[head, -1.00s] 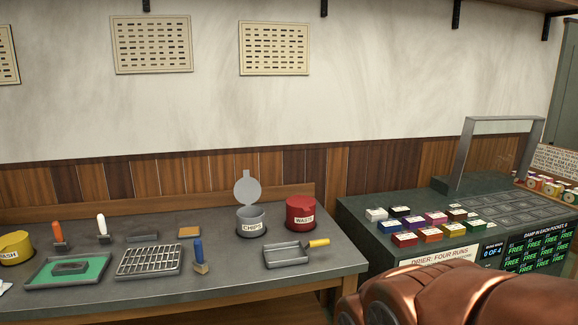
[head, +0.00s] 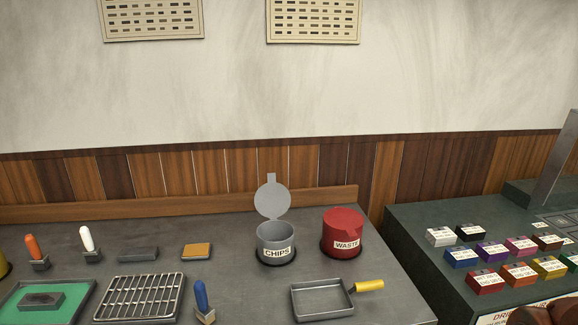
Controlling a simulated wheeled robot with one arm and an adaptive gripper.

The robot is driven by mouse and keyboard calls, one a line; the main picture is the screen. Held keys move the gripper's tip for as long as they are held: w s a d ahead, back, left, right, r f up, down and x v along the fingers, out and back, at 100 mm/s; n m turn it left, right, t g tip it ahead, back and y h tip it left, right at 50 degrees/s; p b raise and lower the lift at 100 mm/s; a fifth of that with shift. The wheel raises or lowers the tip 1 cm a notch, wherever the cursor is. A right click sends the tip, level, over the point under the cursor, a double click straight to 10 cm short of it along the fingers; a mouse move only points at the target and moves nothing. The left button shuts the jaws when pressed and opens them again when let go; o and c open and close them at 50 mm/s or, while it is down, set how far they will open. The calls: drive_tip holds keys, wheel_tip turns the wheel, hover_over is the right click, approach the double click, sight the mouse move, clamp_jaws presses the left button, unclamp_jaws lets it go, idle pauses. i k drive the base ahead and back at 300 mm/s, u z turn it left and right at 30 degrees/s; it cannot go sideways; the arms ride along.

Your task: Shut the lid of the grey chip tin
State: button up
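The grey chip tin (head: 275,243), labelled CHIPS, stands upright on the grey workbench. Its round grey lid (head: 272,201) is open, standing up at the back of the tin with a small tab on top. My gripper's fingers do not show in the head view. Only a bit of my copper-coloured arm shows at the bottom right corner, well away from the tin.
A red waste tin (head: 342,234) stands close to the right of the chip tin. A shallow pan with a yellow handle (head: 322,299) lies in front. A wire rack (head: 146,298) and a blue-handled tool (head: 202,300) are front left. Several coloured boxes sit on the drier at right.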

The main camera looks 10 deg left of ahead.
sight(272, 200)
drive_tip(key=u, duration=0.55)
drive_tip(key=i, duration=1.05)
drive_tip(key=u, duration=0.9)
